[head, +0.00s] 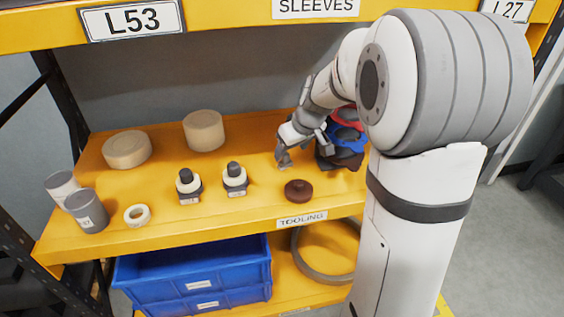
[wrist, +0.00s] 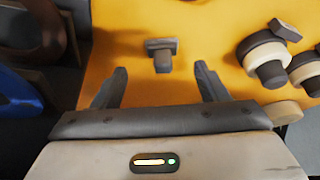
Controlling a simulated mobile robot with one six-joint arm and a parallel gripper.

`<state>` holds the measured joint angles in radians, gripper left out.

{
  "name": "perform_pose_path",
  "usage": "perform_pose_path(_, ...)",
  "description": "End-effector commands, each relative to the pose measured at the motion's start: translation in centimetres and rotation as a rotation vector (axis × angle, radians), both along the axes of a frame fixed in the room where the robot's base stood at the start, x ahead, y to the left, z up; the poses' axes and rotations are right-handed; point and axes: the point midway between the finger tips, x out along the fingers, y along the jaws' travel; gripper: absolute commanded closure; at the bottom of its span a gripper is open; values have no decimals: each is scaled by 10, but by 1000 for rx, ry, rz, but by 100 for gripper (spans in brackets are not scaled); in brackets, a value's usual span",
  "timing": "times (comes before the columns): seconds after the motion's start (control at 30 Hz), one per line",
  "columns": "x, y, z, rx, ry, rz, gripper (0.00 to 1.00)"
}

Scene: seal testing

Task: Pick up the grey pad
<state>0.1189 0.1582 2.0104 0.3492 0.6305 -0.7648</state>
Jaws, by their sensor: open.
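A small grey T-shaped piece, which looks like the grey pad (wrist: 161,45), lies on the orange shelf in the wrist view. It is ahead of my gripper (wrist: 161,72), roughly centred between the two spread fingers. The fingers are open and hold nothing. In the head view my gripper (head: 284,158) points down low over the shelf's middle. I cannot make out the pad in that view; the gripper may hide it.
Two black-and-cream stamp-like tools (head: 188,186) (head: 235,179) stand to the left. A brown knobbed disc (head: 298,191) lies in front. Red, blue and brown pieces (head: 346,140) crowd the right. Tan cylinders (head: 204,130) stand at the back left. An upper shelf beam (head: 230,25) runs above.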

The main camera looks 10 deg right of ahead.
Motion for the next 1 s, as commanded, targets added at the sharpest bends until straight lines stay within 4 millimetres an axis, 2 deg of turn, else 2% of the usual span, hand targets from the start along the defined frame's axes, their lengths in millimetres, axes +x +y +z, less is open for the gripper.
perform_pose_path(0.4, 24, 14, -47, 1, 3, -1, 33)
perform_pose_path(0.7, 26, 14, -50, 0, 0, -3, 34)
perform_pose_path(1.0, 26, 13, -49, 1, 0, -4, 58)
